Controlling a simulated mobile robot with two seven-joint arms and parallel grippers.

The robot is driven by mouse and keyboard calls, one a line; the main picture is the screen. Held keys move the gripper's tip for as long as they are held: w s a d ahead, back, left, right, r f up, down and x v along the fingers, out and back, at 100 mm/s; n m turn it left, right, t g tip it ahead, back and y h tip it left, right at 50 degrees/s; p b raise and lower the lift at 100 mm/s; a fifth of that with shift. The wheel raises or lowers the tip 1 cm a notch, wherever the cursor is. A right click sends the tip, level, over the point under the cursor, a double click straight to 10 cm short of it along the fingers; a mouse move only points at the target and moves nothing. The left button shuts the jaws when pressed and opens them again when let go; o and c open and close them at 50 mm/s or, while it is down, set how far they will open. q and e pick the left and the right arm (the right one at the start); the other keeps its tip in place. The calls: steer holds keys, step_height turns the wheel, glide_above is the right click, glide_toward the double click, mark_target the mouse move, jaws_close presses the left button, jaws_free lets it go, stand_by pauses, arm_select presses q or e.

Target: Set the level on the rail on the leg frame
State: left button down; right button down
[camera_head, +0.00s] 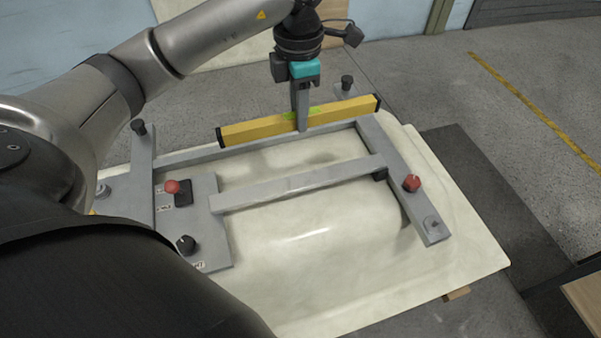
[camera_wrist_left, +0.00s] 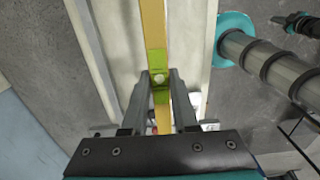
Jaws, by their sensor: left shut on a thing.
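The yellow level (camera_head: 252,130) has black end caps and a green vial window in its middle. My left gripper (camera_head: 301,124) is shut on the level at its middle. In the left wrist view the level (camera_wrist_left: 153,25) runs between the two fingers of my left gripper (camera_wrist_left: 160,78). The grey leg frame (camera_head: 300,184) lies on the pale upturned bathtub shell (camera_head: 330,265). The level is along the frame's far rail (camera_head: 190,156), roughly parallel to it. I cannot tell whether it touches the rail. My right gripper is not in view.
The frame carries red knobs (camera_head: 412,183), black knobs (camera_head: 186,245) and a plate with a small red-topped lever (camera_head: 172,187). A dark mat (camera_head: 480,185) lies right of the shell. The grey floor (camera_head: 500,110) beyond is open.

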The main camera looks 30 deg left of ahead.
arm_select(q)
steer(key=b, duration=0.1)
glide_above(299, 181)
step_height(299, 181, down, 13)
steer(key=shift+f, duration=0.1)
step_height(299, 181, down, 4)
steer(key=shift+f+b, duration=0.2)
steer(key=shift+b, duration=0.1)
steer(key=c, duration=0.7)
jaws_free()
steer(key=shift+r, duration=0.15)
step_height(299, 181, up, 12)
steer(key=shift+f+p, duration=0.1)
steer(key=shift+p, duration=0.45)
